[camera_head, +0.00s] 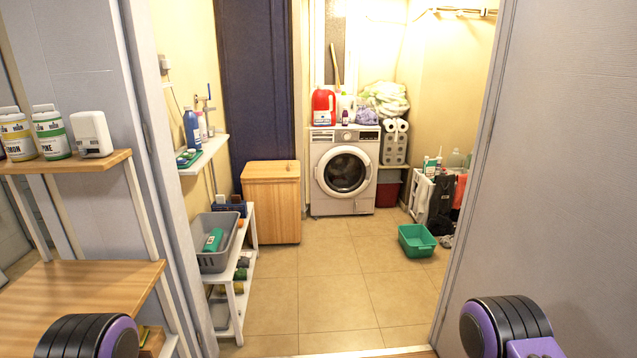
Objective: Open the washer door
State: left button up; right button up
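A white front-loading washer (326,196) stands against the back wall of the small room beyond the doorway. Its round door (343,172) has a pale ring and a dark glass window, and it looks closed. Parts of my two arms, black and purple, show at the bottom left and bottom right edges. Neither of my grippers is in view. My arms are on the near side of the doorway, far from the washer.
A wooden cabinet (271,205) stands left of the washer. A white rack with a grey basket (214,262) lines the left wall. A green basin (416,241) sits on the floor at right. Tiled floor (335,290) between them is clear. A grey wall (560,150) bounds the doorway's right side.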

aim_at(320, 173)
jog(key=z, duration=0.15)
jog(key=i, duration=2.65)
jog(key=z, duration=0.55)
jog(key=i, duration=2.55)
jog(key=z, duration=0.45)
jog(key=i, duration=0.85)
jog(key=z, duration=0.05)
